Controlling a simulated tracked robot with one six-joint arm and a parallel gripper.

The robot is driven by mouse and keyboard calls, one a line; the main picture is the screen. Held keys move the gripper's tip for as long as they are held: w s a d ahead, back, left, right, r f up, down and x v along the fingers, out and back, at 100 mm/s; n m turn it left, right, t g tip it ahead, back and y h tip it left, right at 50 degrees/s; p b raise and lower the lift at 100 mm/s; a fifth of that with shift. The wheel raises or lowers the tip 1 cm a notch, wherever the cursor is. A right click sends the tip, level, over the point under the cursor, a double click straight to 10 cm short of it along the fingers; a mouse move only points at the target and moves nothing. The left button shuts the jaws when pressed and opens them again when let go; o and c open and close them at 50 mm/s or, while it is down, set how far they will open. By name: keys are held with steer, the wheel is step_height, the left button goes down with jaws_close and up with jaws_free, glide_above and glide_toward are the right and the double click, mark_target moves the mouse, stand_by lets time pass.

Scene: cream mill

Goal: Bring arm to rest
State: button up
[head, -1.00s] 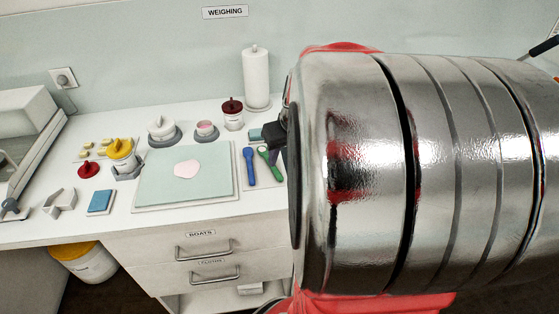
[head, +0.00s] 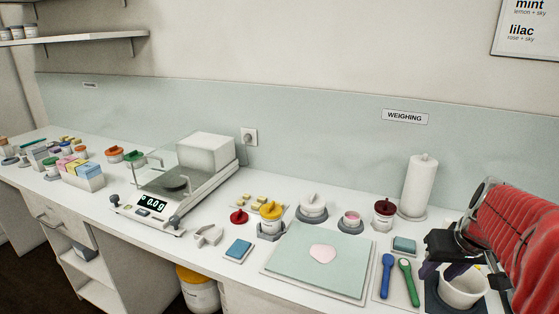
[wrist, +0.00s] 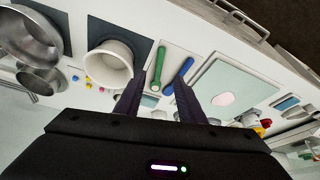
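My gripper (head: 445,272) is at the right of the head view, low over the right part of the counter, beside and partly in front of a white cup-like vessel (head: 466,290). Its two dark purple fingers stand apart with nothing between them. My red-sleeved arm reaches in from the right edge. In the wrist view my gripper (wrist: 158,90) is open and empty, with the counter beyond the fingers. The white vessel (wrist: 108,64) sits on a dark mat, left of the fingers there. I cannot tell from the head view whether the gripper touches it.
A blue spoon (head: 387,275) and a green spoon (head: 408,281) lie left of the gripper. A paper towel roll (head: 418,187) stands behind. A pale green mat (head: 300,277) and a balance (head: 160,207) are further left. Metal bowls (wrist: 30,38) show in the wrist view.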

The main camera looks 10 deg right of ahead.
steer(key=s+a+n, duration=0.2)
steer(key=s+a, duration=0.1)
steer(key=a, duration=1.1)
steer(key=s+a+r+n+t+y, duration=0.1)
steer(key=s+a+n, duration=0.1)
steer(key=a, duration=1.1)
steer(key=shift+s+a+t, duration=0.3)
steer(key=shift+s+a, duration=0.05)
steer(key=shift+s, duration=0.15)
